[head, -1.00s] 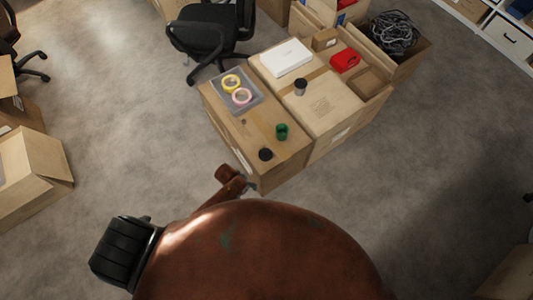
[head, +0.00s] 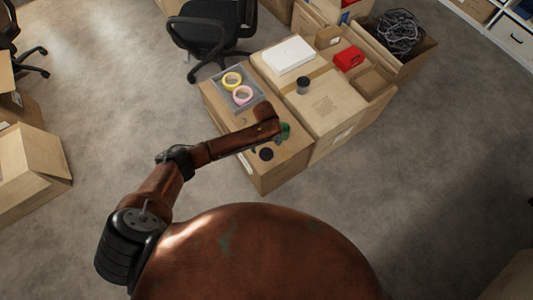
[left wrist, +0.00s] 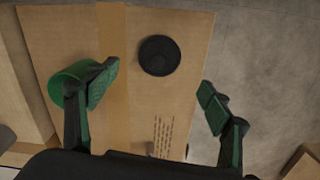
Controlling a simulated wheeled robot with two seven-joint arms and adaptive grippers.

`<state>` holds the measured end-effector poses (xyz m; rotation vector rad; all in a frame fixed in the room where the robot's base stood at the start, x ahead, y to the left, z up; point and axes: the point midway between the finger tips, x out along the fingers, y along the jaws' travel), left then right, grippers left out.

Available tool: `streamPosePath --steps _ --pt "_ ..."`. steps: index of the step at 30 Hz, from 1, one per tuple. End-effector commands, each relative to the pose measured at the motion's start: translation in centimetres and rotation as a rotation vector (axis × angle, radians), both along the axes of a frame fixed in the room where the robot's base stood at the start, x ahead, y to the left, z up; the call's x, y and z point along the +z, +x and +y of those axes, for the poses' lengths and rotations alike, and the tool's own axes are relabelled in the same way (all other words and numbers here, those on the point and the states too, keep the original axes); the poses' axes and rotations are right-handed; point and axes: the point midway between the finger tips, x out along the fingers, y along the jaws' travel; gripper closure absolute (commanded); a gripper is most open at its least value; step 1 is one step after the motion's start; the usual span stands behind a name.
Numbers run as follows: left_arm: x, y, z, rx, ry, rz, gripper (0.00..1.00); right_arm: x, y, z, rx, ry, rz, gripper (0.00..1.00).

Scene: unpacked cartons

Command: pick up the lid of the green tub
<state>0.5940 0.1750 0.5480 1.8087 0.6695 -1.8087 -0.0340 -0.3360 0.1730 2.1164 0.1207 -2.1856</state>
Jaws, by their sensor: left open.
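The lid is a round black disc (head: 266,154) lying flat on the near carton; in the left wrist view the lid (left wrist: 159,55) is at the top middle. The green tub (left wrist: 62,88) stands at the left of that view, partly behind a finger; in the head view the tub (head: 285,131) is partly covered by my wrist. My left gripper (left wrist: 157,92) is open and empty above the carton. Its fingers are spread to either side of the lid's line, with the lid beyond the tips. The left finger overlaps the tub; I cannot tell whether they touch. My right gripper is out of view.
The near carton (head: 275,176) also bears a grey tray (head: 219,94) with yellow and pink tape rolls. An office chair (head: 212,30) stands behind.

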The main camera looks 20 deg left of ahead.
Motion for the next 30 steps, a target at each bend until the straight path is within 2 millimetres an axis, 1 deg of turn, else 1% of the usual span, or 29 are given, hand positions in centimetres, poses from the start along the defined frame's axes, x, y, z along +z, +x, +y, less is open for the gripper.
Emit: streamPosePath --steps 3,8,11,13,15,18,22,29,30 --pt "-1.6 0.0 0.1 0.004 0.004 0.005 0.27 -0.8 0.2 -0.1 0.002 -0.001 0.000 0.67" --pt "-3.2 0.0 0.0 0.003 0.003 0.003 0.27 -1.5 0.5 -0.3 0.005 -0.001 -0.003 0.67" --pt "-4.8 -0.1 0.0 0.002 0.004 0.005 0.27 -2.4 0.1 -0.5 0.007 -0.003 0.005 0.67" --pt "-6.2 -0.1 -0.1 0.003 0.005 0.005 0.27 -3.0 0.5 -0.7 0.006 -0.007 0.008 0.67" --pt "-6.5 -0.1 -0.2 0.003 0.004 0.003 0.27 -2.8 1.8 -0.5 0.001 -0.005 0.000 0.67" --pt "-7.1 0.0 -0.2 0.002 0.002 0.001 0.27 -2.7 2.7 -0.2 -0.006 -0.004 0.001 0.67" --pt "-7.5 0.0 -0.2 0.002 0.002 0.001 0.27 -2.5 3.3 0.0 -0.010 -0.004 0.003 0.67" --pt "-7.4 0.0 -0.2 0.002 0.002 -0.001 0.27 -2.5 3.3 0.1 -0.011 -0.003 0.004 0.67" --pt "-7.4 0.0 -0.2 0.002 0.002 -0.001 0.29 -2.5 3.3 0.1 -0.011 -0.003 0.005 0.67"
